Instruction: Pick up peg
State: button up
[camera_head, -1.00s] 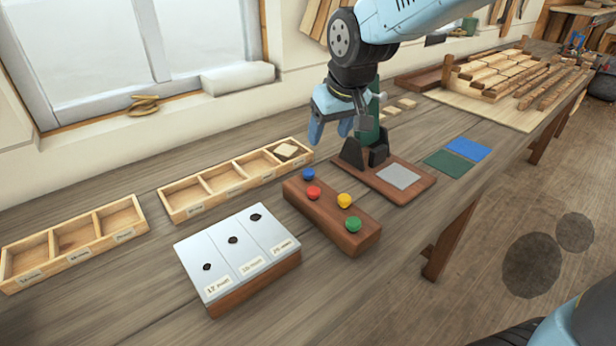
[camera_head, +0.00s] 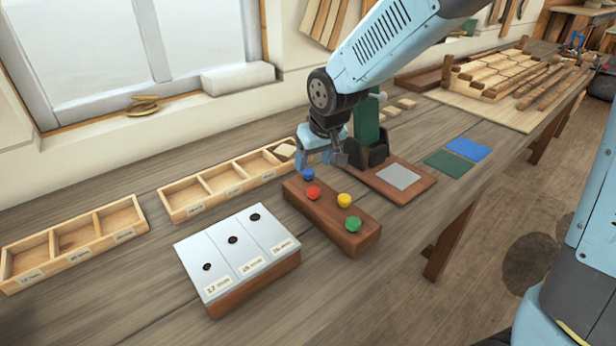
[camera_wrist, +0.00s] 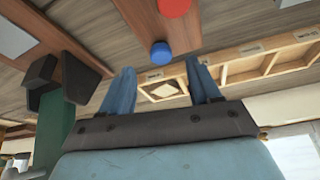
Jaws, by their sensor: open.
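Several pegs with coloured heads stand in a brown wooden block (camera_head: 325,225): blue (camera_head: 308,174), red (camera_head: 313,193), yellow (camera_head: 344,200) and green (camera_head: 352,223). My gripper (camera_head: 320,164) is open and empty at the block's far left end, just above and behind the blue peg. In the wrist view, the blue peg (camera_wrist: 161,52) lies ahead, between the lines of the two blue fingers (camera_wrist: 160,88) but beyond their tips. The red peg (camera_wrist: 174,7) is at the top edge there. I see no contact with any peg.
A green upright stand with black brackets (camera_head: 368,140) is close to my gripper's right. A divided wooden tray (camera_head: 215,190) lies behind left, with a small pale wood piece in its end compartment. A metal-topped gauge block with holes (camera_head: 238,255) stands front left.

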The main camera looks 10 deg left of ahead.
aim_at(309, 171)
jog(key=shift+x, duration=2.25)
jog(key=c, duration=1.1)
jog(key=shift+r, duration=0.2)
